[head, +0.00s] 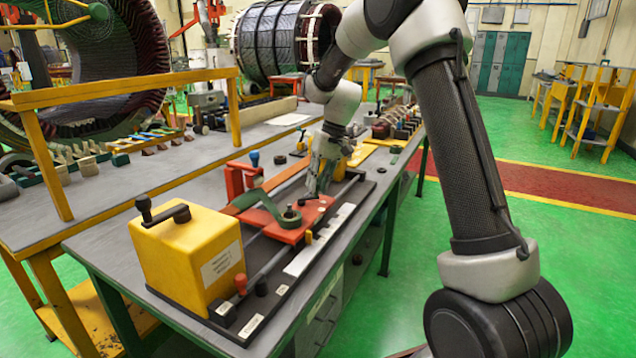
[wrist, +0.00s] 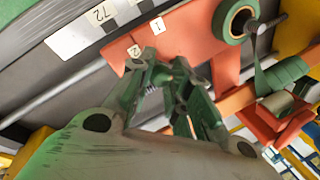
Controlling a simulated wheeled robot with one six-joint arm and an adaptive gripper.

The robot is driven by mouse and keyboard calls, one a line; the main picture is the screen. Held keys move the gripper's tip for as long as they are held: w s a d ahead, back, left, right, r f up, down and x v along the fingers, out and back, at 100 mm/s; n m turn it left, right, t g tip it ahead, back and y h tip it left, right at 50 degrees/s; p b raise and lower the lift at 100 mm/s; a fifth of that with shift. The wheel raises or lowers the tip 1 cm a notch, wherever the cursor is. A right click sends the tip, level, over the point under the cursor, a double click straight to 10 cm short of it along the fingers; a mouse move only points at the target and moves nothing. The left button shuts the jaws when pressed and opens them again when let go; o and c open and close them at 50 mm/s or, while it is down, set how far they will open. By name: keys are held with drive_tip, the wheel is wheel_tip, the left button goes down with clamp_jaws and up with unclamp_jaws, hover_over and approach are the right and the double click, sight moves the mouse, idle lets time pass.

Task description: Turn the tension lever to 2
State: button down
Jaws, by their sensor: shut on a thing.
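My gripper (head: 316,192) reaches down to the red plate (head: 285,232) of the winding bench. In the wrist view its green-grey fingers (wrist: 166,66) are closed together at the plate's edge, beside the small tags "2" (wrist: 134,51) and "1" (wrist: 157,27). The fingertips are nearer the "2" tag in that picture. The tension lever is mostly or wholly hidden by the fingers, so I cannot make out its exact angle. A roll of green tape (wrist: 235,20) sits on the plate, and it also shows in the head view (head: 290,217).
A yellow box (head: 188,262) with a black crank stands at the near end of the bench. A steel rod runs along the fixture beside a white scale strip (head: 318,240). A red bracket (head: 240,180) stands behind. Green floor lies open to the right.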

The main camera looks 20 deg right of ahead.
drive_tip(key=c, duration=1.3)
unclamp_jaws()
drive_tip(key=shift+r, duration=0.1)
drive_tip(key=v, duration=1.2)
drive_tip(key=shift+w, duration=0.15)
drive_tip(key=s+d+t+h, duration=0.1)
drive_tip(key=s+d, duration=0.3)
drive_tip(key=s, duration=1.4)
drive_tip(key=s+d+t+h, duration=0.2)
drive_tip(key=s+d+t, duration=0.1)
drive_tip(key=s, duration=1.5)
drive_tip(key=shift+d+m+t, duration=0.3)
drive_tip(key=shift+d+m, duration=0.1)
drive_tip(key=shift+d, duration=0.2)
